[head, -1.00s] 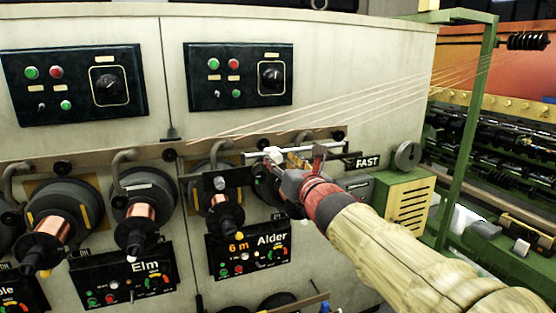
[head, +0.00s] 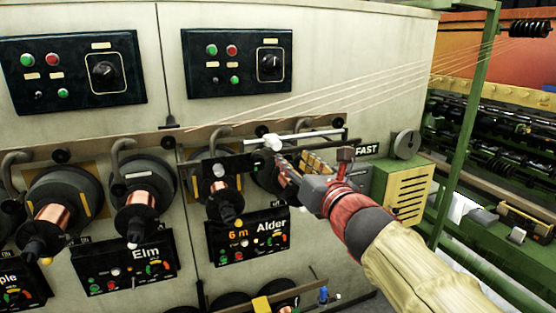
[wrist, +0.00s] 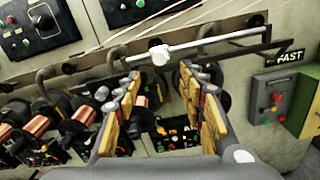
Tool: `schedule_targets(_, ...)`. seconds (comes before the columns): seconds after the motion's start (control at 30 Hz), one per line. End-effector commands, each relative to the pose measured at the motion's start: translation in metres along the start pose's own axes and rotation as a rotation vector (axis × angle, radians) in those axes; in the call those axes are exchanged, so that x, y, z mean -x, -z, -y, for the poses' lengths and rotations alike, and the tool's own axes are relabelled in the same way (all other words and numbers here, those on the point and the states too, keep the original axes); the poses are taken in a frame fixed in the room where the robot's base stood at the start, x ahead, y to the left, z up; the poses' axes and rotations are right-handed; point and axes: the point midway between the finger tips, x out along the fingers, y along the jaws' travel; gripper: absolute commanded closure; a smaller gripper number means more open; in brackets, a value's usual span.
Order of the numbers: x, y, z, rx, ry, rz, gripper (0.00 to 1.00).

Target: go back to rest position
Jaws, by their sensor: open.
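My gripper (head: 287,168) is in front of the spool machine, just right of the Alder spool, with my arm reaching in from the lower right. In the wrist view my gripper (wrist: 163,88) shows two padded fingers spread apart with nothing between them. A horizontal bar with a white knob (head: 273,142) is just beyond the fingertips; the knob also shows in the wrist view (wrist: 159,54), above the gap between the fingers. The gripper appears apart from it. Part of the spool behind the gripper is hidden.
Copper spools (head: 137,203) stick out at left above the Elm panel (head: 124,269) and the Alder panel (head: 248,236). Thin strands (head: 330,103) run to a green frame (head: 466,130) at right. A green box (head: 402,190) stands right of my arm.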

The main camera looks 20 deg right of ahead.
Motion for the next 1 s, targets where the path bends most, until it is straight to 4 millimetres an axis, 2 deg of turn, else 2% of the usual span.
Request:
schedule_targets(0.17,0.0,0.0,0.0,-0.022,0.0,0.0,0.6)
schedule_targets(0.27,0.0,0.003,0.005,-0.112,0.018,-0.008,0.6)
schedule_targets(0.37,0.001,0.012,0.023,-0.311,0.092,-0.026,0.6)
schedule_targets(0.53,0.019,0.054,0.071,-0.81,0.318,-0.041,0.6)
schedule_targets(0.7,0.058,0.104,0.104,-1.333,0.58,0.014,0.6)
schedule_targets(0.8,0.088,0.139,0.111,-1.635,0.746,0.07,0.6)
schedule_targets(0.9,0.123,0.175,0.107,-1.926,0.928,0.144,0.6)
schedule_targets(1.0,0.163,0.213,0.091,-2.189,1.131,0.229,0.6)
